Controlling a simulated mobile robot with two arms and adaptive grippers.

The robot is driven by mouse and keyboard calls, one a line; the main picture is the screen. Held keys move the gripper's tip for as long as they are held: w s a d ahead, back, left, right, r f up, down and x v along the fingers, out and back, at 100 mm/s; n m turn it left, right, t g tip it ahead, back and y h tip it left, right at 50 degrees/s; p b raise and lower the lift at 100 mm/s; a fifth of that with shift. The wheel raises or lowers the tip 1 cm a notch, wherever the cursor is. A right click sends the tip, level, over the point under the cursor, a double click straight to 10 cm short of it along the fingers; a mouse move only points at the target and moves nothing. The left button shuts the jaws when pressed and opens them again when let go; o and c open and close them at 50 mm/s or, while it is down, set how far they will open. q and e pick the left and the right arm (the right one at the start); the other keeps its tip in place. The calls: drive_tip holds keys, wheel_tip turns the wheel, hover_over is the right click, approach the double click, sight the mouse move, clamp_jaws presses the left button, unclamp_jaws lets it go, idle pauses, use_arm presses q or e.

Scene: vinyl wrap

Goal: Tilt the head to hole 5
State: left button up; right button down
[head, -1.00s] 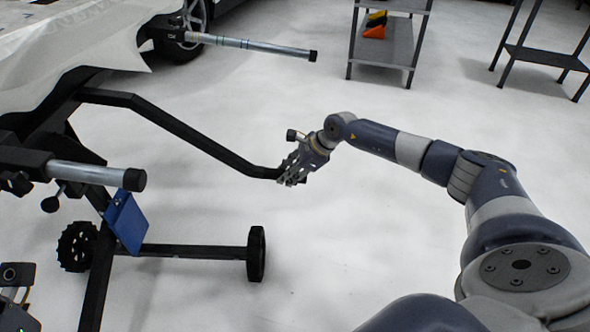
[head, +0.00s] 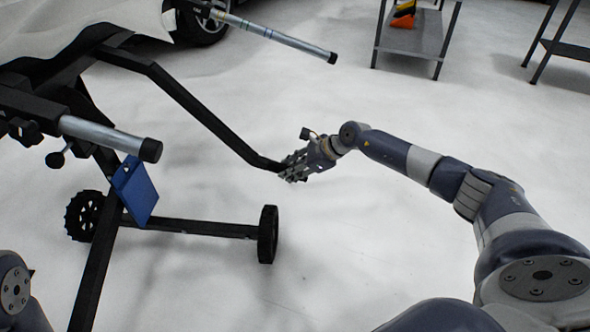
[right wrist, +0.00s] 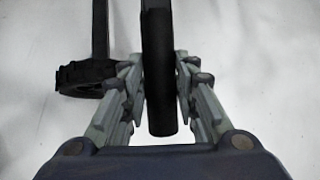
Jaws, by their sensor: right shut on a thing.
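The black bent bar (head: 205,119) belongs to the wrapping stand at left and runs down to the right from its head. My right gripper (head: 290,170) is at the bar's lower free end in the head view, shut on it. In the right wrist view the fingers (right wrist: 158,98) stand on both sides of the dark bar end (right wrist: 158,70). Two silver tubes with black caps, a near one (head: 105,136) and a far one (head: 275,36), stick out of the stand. The numbered holes cannot be made out. My left gripper is not in view.
A blue plate (head: 136,190) hangs on the stand. A grey shelf (head: 418,38) stands at the back. The pale floor between is clear.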

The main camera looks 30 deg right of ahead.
drive_tip(key=shift+a+f, duration=0.25)
drive_tip(key=shift+a, duration=0.05)
drive_tip(key=c, duration=1.5)
unclamp_jaws()
drive_tip(key=shift+o, duration=1.3)
drive_tip(key=shift+w+a+f, duration=0.2)
drive_tip(key=shift+f, duration=0.05)
drive_tip(key=shift+r, duration=0.15)
drive_tip(key=shift+d, duration=0.15)
drive_tip(key=shift+s+d+r, duration=0.2)
drive_tip(key=shift+d+r, duration=0.1)
drive_tip(key=v, duration=1.1)
